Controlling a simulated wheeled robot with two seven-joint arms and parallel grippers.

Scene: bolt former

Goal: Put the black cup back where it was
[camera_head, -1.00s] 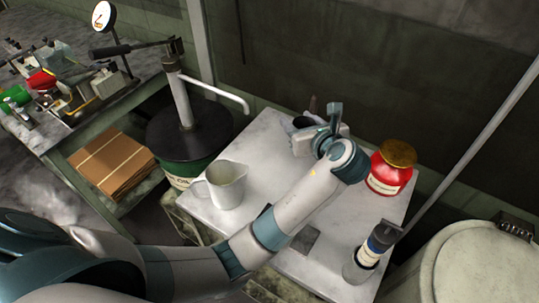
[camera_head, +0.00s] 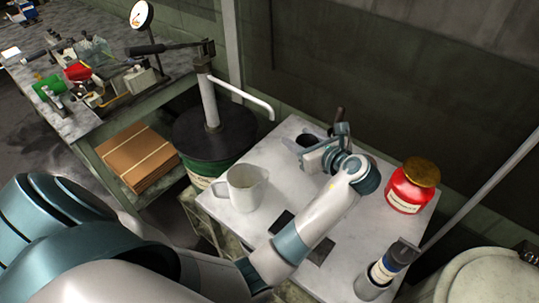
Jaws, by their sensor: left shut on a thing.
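The black cup (camera_head: 308,141) is at the back of the white-topped table (camera_head: 222,211), mostly hidden behind my left gripper. My left gripper (camera_head: 299,149) reaches across the table from the front and is shut on the cup. Whether the cup's base touches the table is hidden. My right gripper is out of view.
A white jug (camera_head: 243,188) stands at the table's left. A red jar with a brown lid (camera_head: 409,190) stands at the right. A white cup holding a dark-capped tube (camera_head: 376,278) is at the front right. Flat dark plates (camera_head: 321,251) lie near my forearm. A green drum with a pump (camera_head: 215,132) stands left.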

